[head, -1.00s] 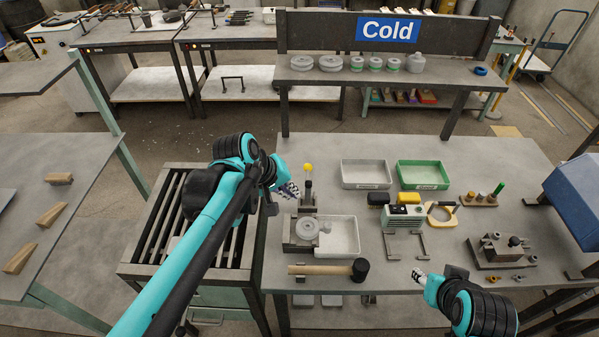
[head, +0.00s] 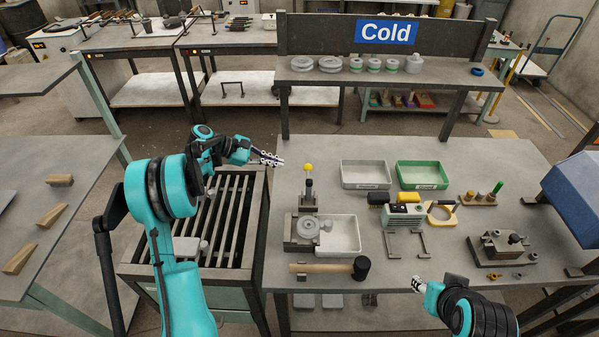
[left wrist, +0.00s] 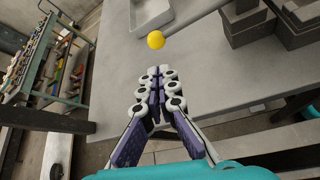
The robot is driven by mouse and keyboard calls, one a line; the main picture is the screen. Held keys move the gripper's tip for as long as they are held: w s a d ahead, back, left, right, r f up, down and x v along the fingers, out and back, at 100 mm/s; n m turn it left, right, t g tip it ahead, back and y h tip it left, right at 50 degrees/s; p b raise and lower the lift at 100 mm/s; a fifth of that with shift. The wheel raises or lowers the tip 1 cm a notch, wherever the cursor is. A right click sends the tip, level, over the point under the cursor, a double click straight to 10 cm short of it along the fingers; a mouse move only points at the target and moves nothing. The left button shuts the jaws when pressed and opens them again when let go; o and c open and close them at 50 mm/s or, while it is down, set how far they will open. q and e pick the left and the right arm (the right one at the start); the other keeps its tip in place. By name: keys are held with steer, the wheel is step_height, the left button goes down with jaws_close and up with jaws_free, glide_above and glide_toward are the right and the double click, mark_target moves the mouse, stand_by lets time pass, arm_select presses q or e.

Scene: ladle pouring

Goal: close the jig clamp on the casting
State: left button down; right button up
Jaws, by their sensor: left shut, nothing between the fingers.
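The jig clamp (head: 309,187) stands on the bench with its lever upright and a yellow knob on top. The grey round casting (head: 307,227) sits in the dark jig (head: 290,242) just in front of the lever. My left gripper (head: 278,160) is shut and empty, to the left of the yellow knob and apart from it. In the left wrist view the shut fingers (left wrist: 157,82) point toward the yellow knob (left wrist: 156,40), which shows just beyond the tips. My right gripper (head: 418,284) is low at the bench's front; its finger opening is too small to tell.
A white tray (head: 349,235) sits right of the jig, and a mallet (head: 320,268) lies in front. Grey (head: 366,174) and green (head: 423,174) trays stand behind. A slatted stand (head: 240,225) is left of the bench. Bench surface left of the lever is clear.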

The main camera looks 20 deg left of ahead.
arm_select(q)
steer(key=shift+w+a+f, duration=0.1)
steer(key=shift+a+f, duration=0.25)
steer(key=b+x, duration=0.3)
steer(key=x, duration=0.7)
steer(key=shift+r, duration=0.1)
steer(key=shift+r, duration=0.1)
